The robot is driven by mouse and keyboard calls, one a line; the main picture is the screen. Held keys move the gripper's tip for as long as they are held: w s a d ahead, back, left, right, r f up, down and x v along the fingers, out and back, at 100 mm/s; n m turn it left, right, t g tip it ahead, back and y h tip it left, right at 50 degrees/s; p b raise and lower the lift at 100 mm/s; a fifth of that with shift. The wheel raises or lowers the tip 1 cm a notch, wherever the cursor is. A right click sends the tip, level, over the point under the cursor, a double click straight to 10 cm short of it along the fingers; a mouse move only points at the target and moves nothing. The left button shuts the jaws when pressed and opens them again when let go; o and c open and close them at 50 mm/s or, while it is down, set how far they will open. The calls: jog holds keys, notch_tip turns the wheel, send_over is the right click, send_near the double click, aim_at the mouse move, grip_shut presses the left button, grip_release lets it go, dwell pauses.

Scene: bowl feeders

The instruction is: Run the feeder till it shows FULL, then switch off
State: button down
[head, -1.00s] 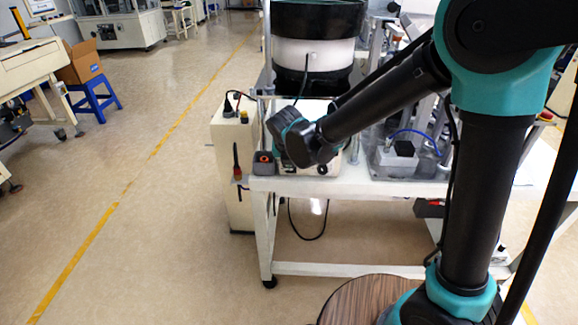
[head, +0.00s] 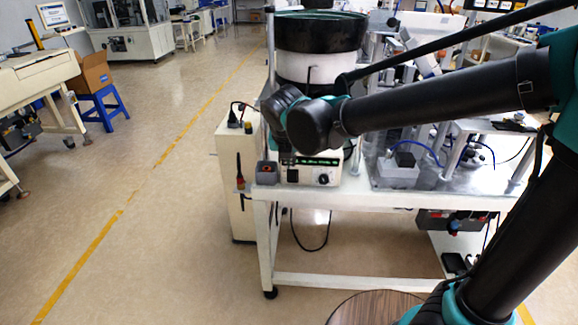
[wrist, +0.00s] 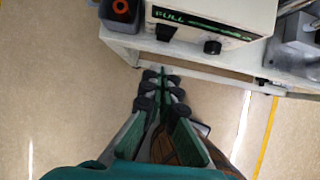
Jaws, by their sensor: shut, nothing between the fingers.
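The feeder's control box (head: 318,180) stands at the front left of the white table, and its front also shows in the wrist view (wrist: 262,18). Its green display (wrist: 195,21) reads FULL at the left end. Below the display are a black switch (wrist: 166,32) and a round black knob (wrist: 212,47); the switch's setting cannot be told. The bowl feeder (head: 310,67), a white drum with a black bowl, stands behind. My gripper (wrist: 161,72) is shut and empty, apart from the box and below its front edge in the wrist view. My arm hides it in the head view.
A dark grey box with an orange-red ringed button (wrist: 120,7) sits left of the control box. The table's front edge (head: 390,199) runs close below both. A metal fixture (head: 398,172) stands to the right. Open floor (head: 150,250) lies left of the table.

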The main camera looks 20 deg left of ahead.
jog(key=shift+s+d+f+g, duration=0.1)
jog(key=shift+d+f+g, duration=0.3)
jog(key=shift+d+f, duration=0.2)
send_near(294, 183)
notch_tip(294, 183, down, 3)
jog(key=s, duration=0.2)
jog(key=w+f, duration=0.2)
jog(key=w, duration=0.1)
jog(key=shift+a, duration=0.2)
jog(key=shift+w+a+f, duration=0.15)
jog(key=shift+w+f, duration=0.1)
jog(key=shift+w, duration=0.35)
